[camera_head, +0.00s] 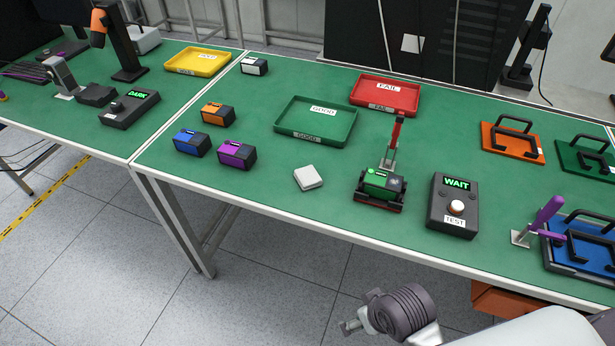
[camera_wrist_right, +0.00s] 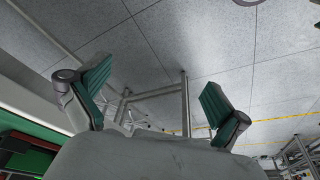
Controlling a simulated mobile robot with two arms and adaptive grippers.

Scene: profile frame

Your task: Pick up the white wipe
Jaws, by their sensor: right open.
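The white wipe (camera_head: 308,178) is a small pale square pad lying flat on the green table near its front edge, in the head view. It sits between the purple block and the green device with a red lever. My right arm comes in at the bottom right of the head view, in front of and below the table edge, well apart from the wipe. Its gripper (camera_head: 352,326) is partly seen there. In the right wrist view, my right gripper (camera_wrist_right: 150,95) has its two green-padded fingers spread apart with nothing between them. The left gripper is not seen.
A green GOOD tray (camera_head: 345,137) and a red FAIL tray (camera_head: 412,109) lie behind the wipe. Purple (camera_head: 237,154), blue (camera_head: 191,142) and orange (camera_head: 217,113) blocks stand to its left. The green device (camera_head: 380,184) and a WAIT test box (camera_head: 437,208) stand to its right.

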